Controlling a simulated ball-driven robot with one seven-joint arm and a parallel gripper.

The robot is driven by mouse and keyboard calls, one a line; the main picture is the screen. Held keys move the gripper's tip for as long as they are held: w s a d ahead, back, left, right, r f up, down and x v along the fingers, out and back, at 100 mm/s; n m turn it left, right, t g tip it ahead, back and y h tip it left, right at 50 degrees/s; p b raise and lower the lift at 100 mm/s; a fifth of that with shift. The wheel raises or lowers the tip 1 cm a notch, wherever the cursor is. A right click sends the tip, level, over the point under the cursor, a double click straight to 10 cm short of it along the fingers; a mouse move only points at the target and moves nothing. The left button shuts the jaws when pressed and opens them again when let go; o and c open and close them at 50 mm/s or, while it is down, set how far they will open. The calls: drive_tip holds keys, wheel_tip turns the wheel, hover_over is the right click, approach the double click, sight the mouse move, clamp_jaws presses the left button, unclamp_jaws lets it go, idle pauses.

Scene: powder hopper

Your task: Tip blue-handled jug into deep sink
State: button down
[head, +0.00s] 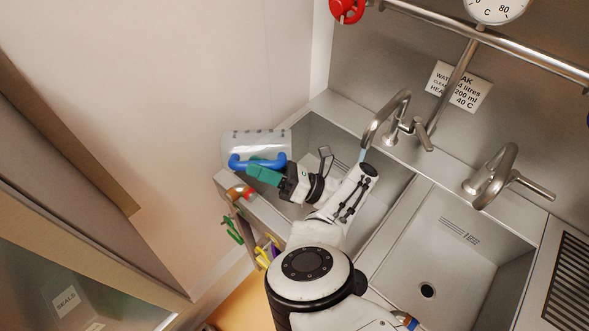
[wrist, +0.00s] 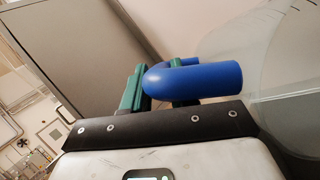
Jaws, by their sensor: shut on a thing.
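The blue-handled jug (head: 258,140) is a clear, see-through vessel at the left end of the sinks in the head view. Its blue handle (head: 248,164) faces my arm. My gripper (head: 266,172) has green fingers and is shut on that handle. In the wrist view the blue handle (wrist: 200,80) passes between the green fingers (wrist: 155,88), and the clear jug wall (wrist: 285,70) fills the right side. The left sink basin (head: 392,190) lies under my arm, partly hidden by it. I cannot tell what the jug contains. The right basin (head: 470,235) is empty, with a dark drain.
A curved tap (head: 388,112) stands behind the left basin, close to my arm. A second tap (head: 495,178) is behind the right basin. Green and yellow handled tools (head: 233,230) hang at the left counter edge. A pale wall (head: 250,60) is close beside the jug.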

drive_tip(key=shift+s+d+r+g+y, duration=0.1)
drive_tip(key=shift+s+g+y, duration=0.2)
drive_tip(key=shift+g, duration=0.1)
